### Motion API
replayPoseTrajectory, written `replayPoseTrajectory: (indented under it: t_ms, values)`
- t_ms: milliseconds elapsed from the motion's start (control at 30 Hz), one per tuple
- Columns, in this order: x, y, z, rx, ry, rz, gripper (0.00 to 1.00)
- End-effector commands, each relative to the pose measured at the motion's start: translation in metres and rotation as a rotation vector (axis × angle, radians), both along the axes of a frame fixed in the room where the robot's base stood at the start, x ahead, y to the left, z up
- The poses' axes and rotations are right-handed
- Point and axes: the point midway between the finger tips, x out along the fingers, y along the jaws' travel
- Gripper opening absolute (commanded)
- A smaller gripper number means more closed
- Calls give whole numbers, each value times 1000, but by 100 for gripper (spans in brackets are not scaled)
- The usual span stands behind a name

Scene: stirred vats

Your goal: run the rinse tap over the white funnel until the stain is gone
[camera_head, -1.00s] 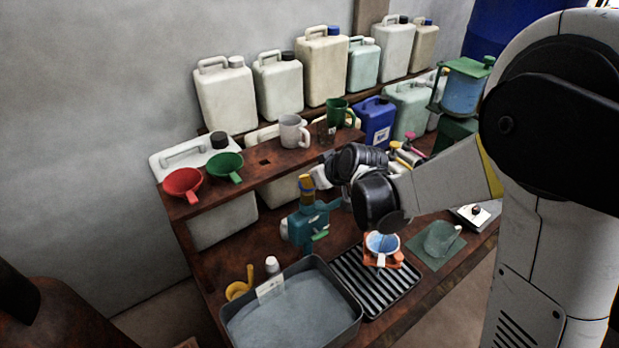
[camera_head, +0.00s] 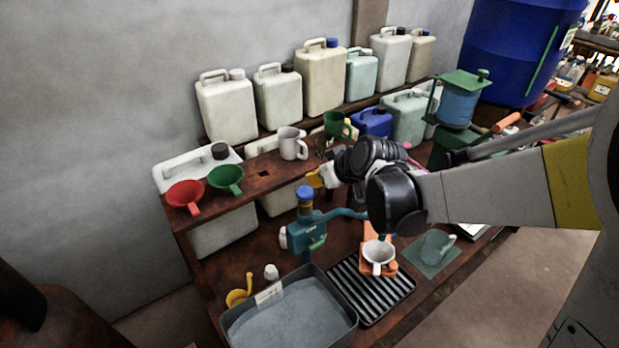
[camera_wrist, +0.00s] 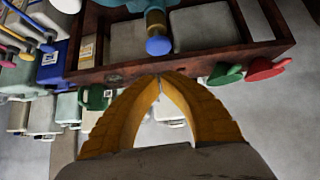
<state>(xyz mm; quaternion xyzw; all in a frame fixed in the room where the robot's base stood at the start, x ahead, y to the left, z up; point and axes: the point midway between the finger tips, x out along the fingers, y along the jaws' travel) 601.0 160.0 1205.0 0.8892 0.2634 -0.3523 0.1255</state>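The white funnel (camera_head: 377,253) sits on an orange holder (camera_head: 366,267) on the black ribbed rack. Its inside looks pale, and I make out no clear stain at this size. The teal rinse tap (camera_head: 308,233) stands behind the basin, with its blue knob (camera_head: 305,193) on top.
A grey basin of water (camera_head: 290,318) stands left of the ribbed rack (camera_head: 372,295). A green mat (camera_head: 437,262) with a clear vessel lies right. Red (camera_head: 185,193) and green (camera_head: 226,179) funnels and mugs stand on the shelf, with jerrycans behind.

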Motion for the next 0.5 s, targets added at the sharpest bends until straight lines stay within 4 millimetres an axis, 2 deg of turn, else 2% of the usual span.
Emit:
replayPoseTrajectory:
  t_ms: [33,200,500]
  values:
    - [-6,-4,8,0,0,-1,0]
    - [-20,-12,23,-1,1,0,0]
    - [-24,-15,27,0,0,0,0]
